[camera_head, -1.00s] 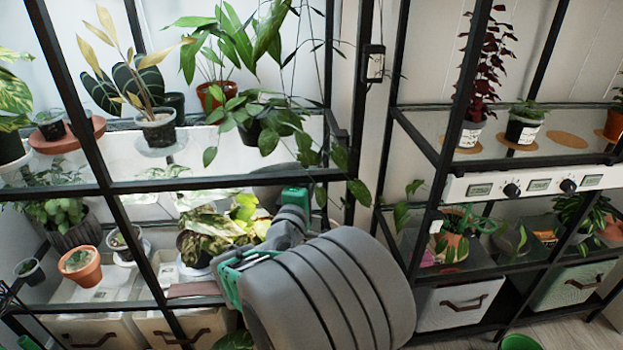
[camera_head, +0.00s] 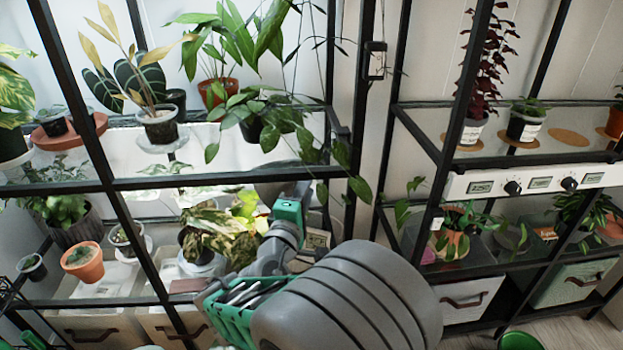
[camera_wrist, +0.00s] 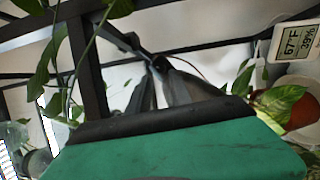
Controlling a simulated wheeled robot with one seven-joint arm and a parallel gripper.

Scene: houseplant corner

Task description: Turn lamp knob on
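Two black round knobs, a left knob (camera_head: 512,188) and a right knob (camera_head: 569,183), sit on a long white panel (camera_head: 460,188) with small displays under the right shelf. I cannot tell which one is the lamp knob or its setting. Neither knob shows in the wrist view. My gripper (camera_wrist: 156,66) shows in the wrist view with its two grey fingers close together at the tips and nothing seen between them. In the head view my arm reaches into the left rack, well left of the knobs, and the fingers are not clear there.
A small thermometer display (camera_wrist: 295,42) and a potted plant (camera_wrist: 300,115) are close to my gripper. Black rack posts (camera_head: 365,95) and hanging leaves crowd this spot. A power box (camera_head: 376,60) hangs on a post. A green bucket (camera_head: 519,341) stands on the floor.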

